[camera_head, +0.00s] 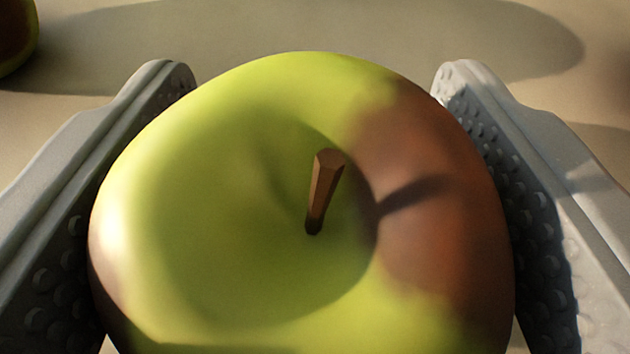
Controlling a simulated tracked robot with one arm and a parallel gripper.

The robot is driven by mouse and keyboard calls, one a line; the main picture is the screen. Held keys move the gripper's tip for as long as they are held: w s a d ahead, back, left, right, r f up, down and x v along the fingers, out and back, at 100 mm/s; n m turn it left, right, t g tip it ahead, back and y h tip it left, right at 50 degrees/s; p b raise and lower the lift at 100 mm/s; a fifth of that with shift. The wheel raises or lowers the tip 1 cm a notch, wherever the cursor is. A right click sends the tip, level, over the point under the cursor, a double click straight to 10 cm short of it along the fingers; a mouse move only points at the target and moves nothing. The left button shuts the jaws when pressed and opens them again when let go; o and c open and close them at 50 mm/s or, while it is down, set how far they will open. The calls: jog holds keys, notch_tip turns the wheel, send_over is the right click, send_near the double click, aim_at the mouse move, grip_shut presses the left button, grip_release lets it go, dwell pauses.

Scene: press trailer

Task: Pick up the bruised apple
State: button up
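The bruised apple (230,270) is large and close in the camera view, yellow-green with a brown bruise over its right side. Its brown stem (324,190) points up from the hollow at the top.
Part of another green and brown round fruit (14,38) shows at the top left corner, beyond my left finger. The beige surface (400,20) behind the apple looks clear, with a wide shadow across it.

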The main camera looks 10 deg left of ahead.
aim_at(317, 73)
jog(key=shift+c, duration=0.4)
jog(key=shift+r+p, duration=0.95)
jog(key=shift+r, duration=0.9)
jog(key=s+d+r+b, duration=0.1)
jog(key=s+b, duration=0.2)
jog(key=s, duration=1.2)
jog(key=shift+s+d+b, duration=0.3)
jog(key=shift+s+b, duration=0.1)
jog(key=shift+r, duration=0.2)
